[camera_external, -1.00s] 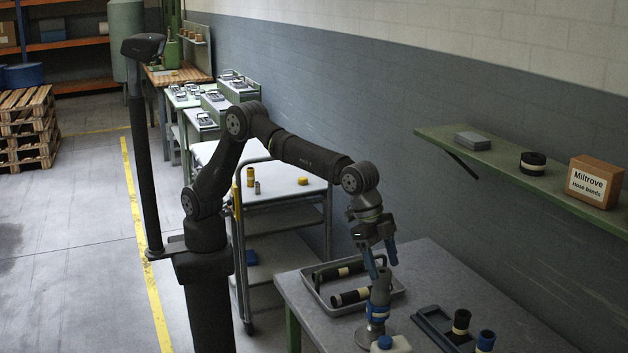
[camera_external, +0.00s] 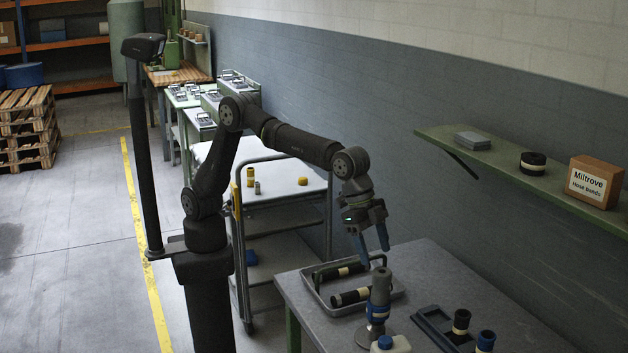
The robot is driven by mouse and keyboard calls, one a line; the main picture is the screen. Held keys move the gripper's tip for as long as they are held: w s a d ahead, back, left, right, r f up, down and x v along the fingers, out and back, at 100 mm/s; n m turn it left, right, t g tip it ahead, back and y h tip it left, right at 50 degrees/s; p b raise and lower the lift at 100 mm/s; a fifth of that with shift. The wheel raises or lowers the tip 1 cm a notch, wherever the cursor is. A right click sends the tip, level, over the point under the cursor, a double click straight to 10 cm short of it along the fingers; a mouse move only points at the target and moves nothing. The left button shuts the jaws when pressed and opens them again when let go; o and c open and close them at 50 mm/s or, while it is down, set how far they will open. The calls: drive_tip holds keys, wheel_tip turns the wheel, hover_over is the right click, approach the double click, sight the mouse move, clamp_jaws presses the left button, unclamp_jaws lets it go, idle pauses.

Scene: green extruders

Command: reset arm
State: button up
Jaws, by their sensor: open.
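My gripper (camera_external: 375,258) hangs over the grey workbench (camera_external: 455,275), with its two blue fingers spread apart and nothing between them. It is just above the grey and blue cylindrical device (camera_external: 379,296), which stands upright on a round metal base. The fingertips appear a little above and around the top of this device in the picture; I cannot tell the exact gap. My arm is bent, with its elbow raised above the white cart.
A grey tray (camera_external: 322,300) with dark cylinders lies behind the device. A white bottle with a blue cap (camera_external: 389,345) stands in front. A green shelf (camera_external: 500,165) juts from the wall at right.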

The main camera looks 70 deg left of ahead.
drive_tip(key=w+v, duration=0.1)
drive_tip(key=v, duration=0.4)
drive_tip(key=x, duration=0.8)
drive_tip(key=s+x, duration=0.1)
drive_tip(key=x, duration=0.3)
drive_tip(key=shift+f, duration=0.15)
wheel_tip(320, 180, up, 5)
drive_tip(key=shift+s+d+f, duration=0.1)
drive_tip(key=s+a+r, duration=0.1)
drive_tip(key=s+r, duration=0.6)
drive_tip(key=s, duration=0.4)
drive_tip(key=n, duration=0.2)
approach(380, 270)
drive_tip(key=w+a+f, duration=0.3)
drive_tip(key=w+a, duration=0.1)
drive_tip(key=w+a+f+n+t, duration=0.1)
drive_tip(key=w+a+f, duration=0.2)
drive_tip(key=w+a, duration=0.7)
drive_tip(key=w+a+f+n, duration=0.1)
drive_tip(key=w+a+f, duration=0.1)
drive_tip(key=w+a, duration=0.3)
drive_tip(key=w+a+f+n+y, duration=0.1)
drive_tip(key=w+a+f, duration=0.2)
drive_tip(key=a, duration=1)
drive_tip(key=w+a+f+n+t, duration=0.1)
drive_tip(key=w+a+f+n, duration=0.1)
drive_tip(key=w+a, duration=0.5)
drive_tip(key=shift+a+f, duration=0.35)
drive_tip(key=shift+a, duration=0.85)
